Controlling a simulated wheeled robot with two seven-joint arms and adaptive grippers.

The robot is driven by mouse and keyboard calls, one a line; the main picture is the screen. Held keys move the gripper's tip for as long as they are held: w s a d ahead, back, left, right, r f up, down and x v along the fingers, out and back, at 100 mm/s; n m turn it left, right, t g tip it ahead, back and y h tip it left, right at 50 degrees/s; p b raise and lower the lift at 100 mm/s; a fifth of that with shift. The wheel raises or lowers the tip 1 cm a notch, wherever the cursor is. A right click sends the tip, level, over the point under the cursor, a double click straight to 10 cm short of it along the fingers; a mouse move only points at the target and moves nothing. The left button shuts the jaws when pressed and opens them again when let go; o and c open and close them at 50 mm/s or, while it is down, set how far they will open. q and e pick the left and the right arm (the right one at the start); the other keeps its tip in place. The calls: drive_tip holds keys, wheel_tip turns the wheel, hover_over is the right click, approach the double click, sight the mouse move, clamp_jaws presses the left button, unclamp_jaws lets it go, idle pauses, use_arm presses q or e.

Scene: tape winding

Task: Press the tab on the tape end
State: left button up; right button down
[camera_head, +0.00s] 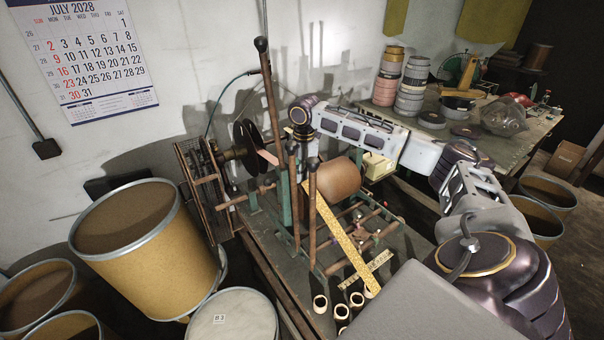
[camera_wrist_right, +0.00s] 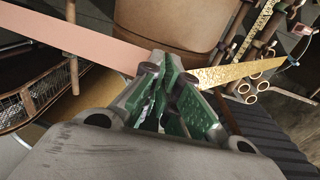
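The brown roll (camera_head: 338,178) sits on the winding machine in the head view, and its lower part shows at the top of the wrist view (camera_wrist_right: 175,25). A pink tape strip (camera_wrist_right: 75,35) runs from the upper left to my right gripper (camera_wrist_right: 165,64). A yellow speckled strip (camera_wrist_right: 240,70) shows to the right of the fingers. My right gripper's green-padded fingers converge with their tips together at the pink strip, in front of the roll. Whether the strip is between the tips is hidden. In the head view, the right gripper (camera_head: 300,132) is small above the machine's posts. My left gripper is out of view.
Upright posts with dark knobs (camera_head: 261,45) stand close to my right gripper. A dark reel (camera_head: 248,145) is at the left of the machine. A long yellow strip (camera_head: 342,235) slants down the front. Large drums (camera_head: 140,250) stand at left; a bench (camera_head: 510,150) with stacked rolls is behind.

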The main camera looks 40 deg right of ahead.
drive_tip(key=shift+f, duration=0.1)
idle(0.3)
drive_tip(key=c, duration=1.6)
unclamp_jaws()
drive_tip(key=shift+o, duration=0.2)
wheel_tip(320, 180, up, 12)
drive_tip(key=shift+s, duration=0.35)
drive_tip(key=shift+w+f, duration=0.1)
